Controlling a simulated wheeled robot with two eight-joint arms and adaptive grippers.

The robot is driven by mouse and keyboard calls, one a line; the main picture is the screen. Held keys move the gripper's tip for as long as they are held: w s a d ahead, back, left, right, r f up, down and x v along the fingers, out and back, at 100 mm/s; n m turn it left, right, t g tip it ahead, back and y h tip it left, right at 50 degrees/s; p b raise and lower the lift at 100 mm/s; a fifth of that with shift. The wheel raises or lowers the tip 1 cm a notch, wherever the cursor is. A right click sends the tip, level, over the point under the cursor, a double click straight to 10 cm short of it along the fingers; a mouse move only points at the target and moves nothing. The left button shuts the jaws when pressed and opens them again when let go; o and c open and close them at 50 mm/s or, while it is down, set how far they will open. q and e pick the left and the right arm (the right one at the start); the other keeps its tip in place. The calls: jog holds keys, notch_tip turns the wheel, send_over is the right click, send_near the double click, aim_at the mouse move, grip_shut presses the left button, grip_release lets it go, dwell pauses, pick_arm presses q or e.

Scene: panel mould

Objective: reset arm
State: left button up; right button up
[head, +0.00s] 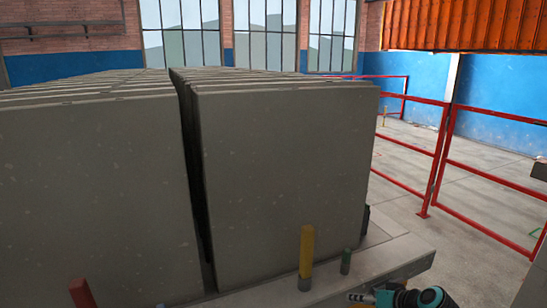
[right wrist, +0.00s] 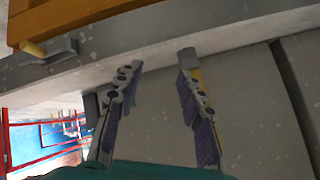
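My right gripper (head: 358,297) shows at the bottom edge of the head view, low beside the front ledge and right of the green peg. In the right wrist view its two fingers (right wrist: 159,62) stand apart with nothing between them, and a grey surface lies behind them. My left gripper is not in the head view. Two rows of upright grey panels, a left one (head: 95,185) and a right one (head: 285,180), fill much of the head view with a narrow dark gap between them.
A yellow peg (head: 306,252), a green peg (head: 346,262) and a red peg (head: 82,293) stand along the front of the panels. A grey ledge (head: 385,262) juts out below them. Red railings (head: 440,155) stand at right, with open floor (head: 400,185) around them.

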jog(key=s+a+h, duration=0.2)
jog(key=s+a, duration=0.1)
jog(key=s, duration=0.8)
jog(key=s+a+g+h, duration=0.1)
jog(key=s+a, duration=0.3)
jog(key=s, duration=0.7)
jog(key=shift+s+h, duration=0.3)
jog(key=shift+h, duration=0.6)
jog(key=shift+a+r, duration=0.1)
